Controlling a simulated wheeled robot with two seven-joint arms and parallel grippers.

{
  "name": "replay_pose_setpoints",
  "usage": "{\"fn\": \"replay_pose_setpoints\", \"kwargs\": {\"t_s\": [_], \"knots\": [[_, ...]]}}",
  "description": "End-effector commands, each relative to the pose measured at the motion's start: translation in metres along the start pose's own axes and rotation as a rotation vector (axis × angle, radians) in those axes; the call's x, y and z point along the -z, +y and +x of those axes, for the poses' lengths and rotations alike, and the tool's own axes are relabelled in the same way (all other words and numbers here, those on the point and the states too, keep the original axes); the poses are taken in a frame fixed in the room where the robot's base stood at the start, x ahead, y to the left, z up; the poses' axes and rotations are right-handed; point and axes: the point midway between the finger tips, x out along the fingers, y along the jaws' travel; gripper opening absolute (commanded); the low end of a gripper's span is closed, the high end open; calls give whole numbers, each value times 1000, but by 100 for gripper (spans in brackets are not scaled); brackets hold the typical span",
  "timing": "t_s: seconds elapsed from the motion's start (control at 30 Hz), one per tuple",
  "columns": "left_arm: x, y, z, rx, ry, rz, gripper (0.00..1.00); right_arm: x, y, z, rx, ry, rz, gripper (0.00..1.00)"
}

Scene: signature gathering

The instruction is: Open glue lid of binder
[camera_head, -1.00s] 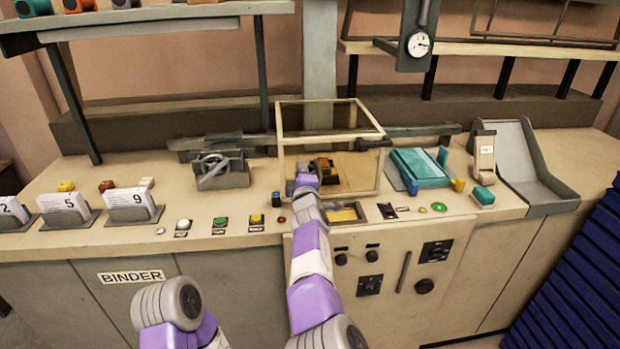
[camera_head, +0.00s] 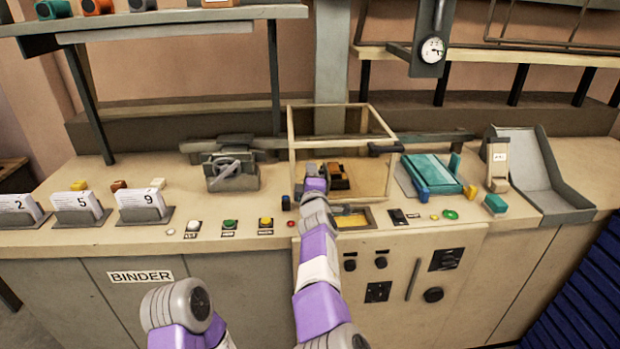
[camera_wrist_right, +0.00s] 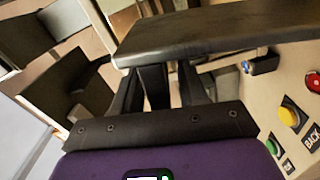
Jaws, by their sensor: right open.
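The binder is the long cream counter with a BINDER label (camera_head: 141,277). A clear box-like cover (camera_head: 328,109) with a pale frame and a black handle (camera_head: 385,149) stands at its middle. An orange-brown part (camera_head: 337,173) shows within the cover's outline. Which part is the glue lid I cannot tell for sure. My right gripper (camera_head: 317,172) is open at the cover's lower left, beside the orange-brown part. In the right wrist view its dark fingers (camera_wrist_right: 158,85) point at a broad dark bar (camera_wrist_right: 220,30) that hides their tips; contact cannot be told. My left gripper is out of view.
Green and yellow buttons (camera_head: 230,225) line the counter's front edge, left of my right arm. Numbered card holders (camera_head: 145,205) stand at the left. A teal block (camera_head: 432,172) and a grey chute (camera_head: 540,170) are at the right. Shelves overhang the back.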

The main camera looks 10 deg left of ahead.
Motion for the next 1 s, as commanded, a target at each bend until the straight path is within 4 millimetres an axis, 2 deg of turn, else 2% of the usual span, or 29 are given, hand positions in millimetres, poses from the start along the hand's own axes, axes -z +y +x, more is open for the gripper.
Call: {"fn": "replay_pose_setpoints", "kwargs": {"t_s": [0.27,0.7,1.0], "knots": [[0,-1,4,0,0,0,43,1,0,-13,0,0,1,43],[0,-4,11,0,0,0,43,0,0,-64,0,0,-1,43],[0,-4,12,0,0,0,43,0,0,-76,0,0,0,43]]}}
